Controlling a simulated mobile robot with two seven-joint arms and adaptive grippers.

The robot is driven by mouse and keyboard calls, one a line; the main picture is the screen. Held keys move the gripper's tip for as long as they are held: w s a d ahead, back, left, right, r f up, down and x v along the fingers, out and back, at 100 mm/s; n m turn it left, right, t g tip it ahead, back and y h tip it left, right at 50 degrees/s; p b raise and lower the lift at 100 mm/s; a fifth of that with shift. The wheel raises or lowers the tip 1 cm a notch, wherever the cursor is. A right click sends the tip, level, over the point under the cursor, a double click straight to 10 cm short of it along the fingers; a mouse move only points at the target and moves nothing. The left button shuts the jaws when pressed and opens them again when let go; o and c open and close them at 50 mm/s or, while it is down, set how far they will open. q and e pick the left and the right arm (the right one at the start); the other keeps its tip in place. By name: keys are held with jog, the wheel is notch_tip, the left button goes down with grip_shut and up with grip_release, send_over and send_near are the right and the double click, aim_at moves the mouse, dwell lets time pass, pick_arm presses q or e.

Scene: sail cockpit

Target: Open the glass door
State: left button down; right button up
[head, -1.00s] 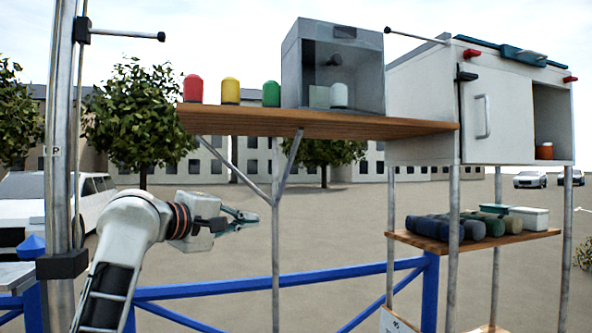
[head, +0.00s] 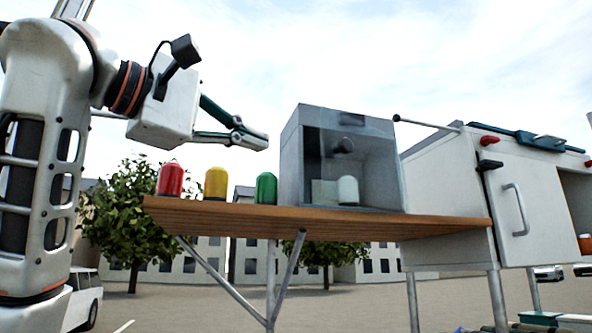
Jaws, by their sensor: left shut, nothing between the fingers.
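A grey box (head: 291,165) stands on the wooden shelf, with a glass door (head: 376,165) across its front. The door seems to be shut, and a dark round knob (head: 343,146) shows at its middle. Behind the glass are a white rounded object (head: 347,190) and a pale block (head: 324,192). My left gripper (head: 265,142) reaches in from the left, shut and empty. In the picture its fingertips are just left of the box, above the green capsule, apart from the knob. My right gripper is not in view.
A red capsule (head: 170,180), a yellow capsule (head: 216,183) and a green capsule (head: 265,188) stand on the shelf (head: 320,222) left of the box. A white cabinet (head: 445,175) with a handle (head: 516,209) is to the right.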

pick_arm(q)
jog(key=shift+p+x, duration=1.7)
jog(key=shift+x, duration=3.5)
jog(key=shift+w+a, duration=0.1)
jog(key=shift+a, duration=0.05)
